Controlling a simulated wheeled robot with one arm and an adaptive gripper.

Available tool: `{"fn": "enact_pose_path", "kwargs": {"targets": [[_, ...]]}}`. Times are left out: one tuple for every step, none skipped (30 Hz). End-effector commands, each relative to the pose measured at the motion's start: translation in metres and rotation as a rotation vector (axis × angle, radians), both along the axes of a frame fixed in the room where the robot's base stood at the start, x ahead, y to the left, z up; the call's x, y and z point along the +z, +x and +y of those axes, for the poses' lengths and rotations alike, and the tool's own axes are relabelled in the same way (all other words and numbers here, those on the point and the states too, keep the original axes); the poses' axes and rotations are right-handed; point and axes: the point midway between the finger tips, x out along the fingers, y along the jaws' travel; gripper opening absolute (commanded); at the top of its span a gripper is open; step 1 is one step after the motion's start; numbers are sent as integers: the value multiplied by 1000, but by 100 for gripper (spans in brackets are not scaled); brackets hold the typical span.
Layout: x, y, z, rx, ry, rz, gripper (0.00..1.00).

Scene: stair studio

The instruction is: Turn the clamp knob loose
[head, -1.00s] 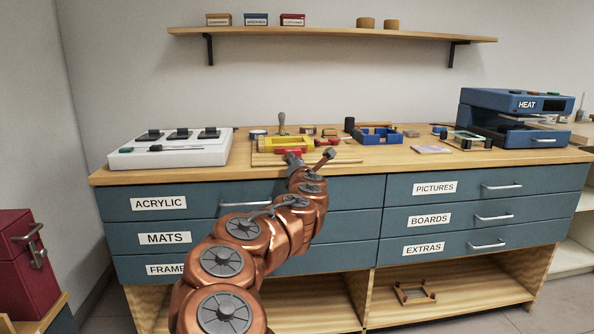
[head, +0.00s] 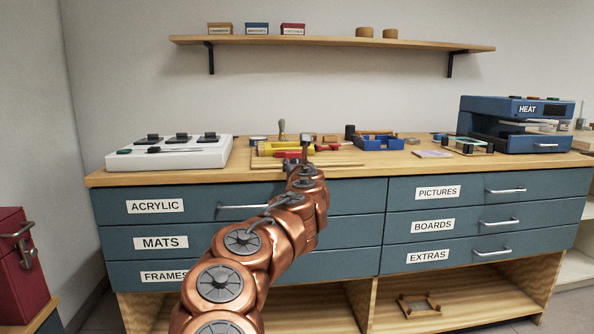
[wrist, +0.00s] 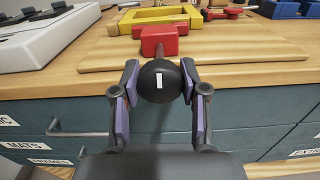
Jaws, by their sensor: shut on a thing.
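The clamp knob (wrist: 160,84) is a round black ball with a white mark, in the middle of the wrist view. It sits at the near end of a shaft from a red clamp block (wrist: 158,40), in front of the counter edge. My gripper (wrist: 159,88) has its two purple-padded fingers on either side of the knob, shut on it. In the head view my gripper (head: 293,163) is at the counter's front edge, and my arm hides the knob there. A yellow frame (head: 286,149) lies just behind the red block on a wooden board.
A white panel with black sliders (head: 170,152) stands at the left of the counter. A blue tray (head: 378,143) and a blue heat press (head: 518,125) stand to the right. Drawers with bar handles (head: 245,207) lie below the counter edge.

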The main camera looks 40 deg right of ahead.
Motion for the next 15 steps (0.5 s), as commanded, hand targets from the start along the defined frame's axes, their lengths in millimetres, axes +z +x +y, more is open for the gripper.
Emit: {"fn": "enact_pose_path", "kwargs": {"targets": [[-3,-2,-2,-5,-11,12,9],[-3,-2,-2,-5,-17,18,9],[-3,-1,-2,-5,-23,23,9],[-3,-1,-2,-5,-26,25,9],[-3,-1,-2,-4,-30,28,9],[-3,-1,-2,-4,-33,31,9],[-3,-1,-2,-4,-36,32,9],[-2,-1,-2,-4,-38,33,9],[-2,-1,-2,-4,-39,34,9],[-2,-1,-2,-4,-40,35,9],[-2,-1,-2,-4,-40,35,9],[-2,-1,-2,-4,-41,35,9],[-2,-1,-2,-4,-41,35,9],[-2,-1,-2,-4,-41,35,9],[-2,-1,-1,-3,-40,35,9]]}}
